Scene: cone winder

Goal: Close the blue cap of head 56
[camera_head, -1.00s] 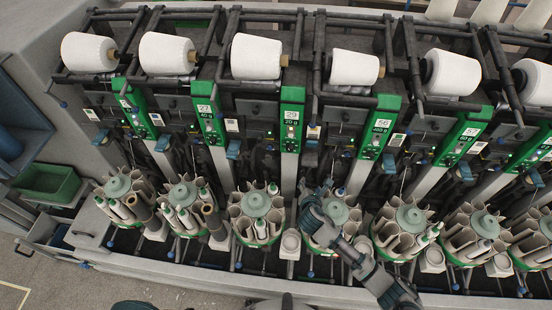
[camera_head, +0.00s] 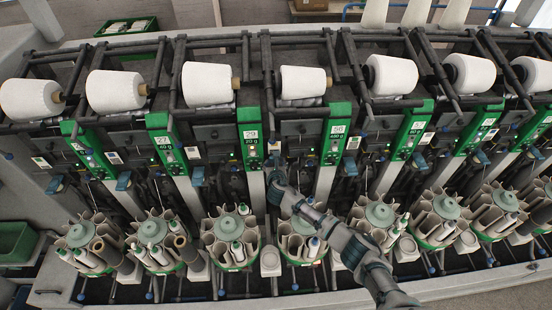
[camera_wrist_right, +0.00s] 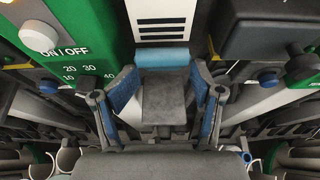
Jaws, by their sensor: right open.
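The panel of head 56 (camera_head: 338,132) is green with a white label, right of the panel of head 29 (camera_head: 252,138). My right gripper (camera_head: 275,165) is raised between these two panels. In the right wrist view the open right gripper (camera_wrist_right: 161,85) has blue pads facing each other. A light blue cap (camera_wrist_right: 160,57) lies just beyond and between the fingertips, below a white striped card; contact cannot be told. In the head view the gripper covers this spot. My left gripper is not in view.
A green ON/OFF panel (camera_wrist_right: 60,50) stands close on the left in the wrist view, a dark housing (camera_wrist_right: 265,28) on the right. Below are round tube magazines (camera_head: 302,235); above, white yarn cones (camera_head: 303,82). Other blue caps (camera_head: 349,166) sit at neighbouring heads.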

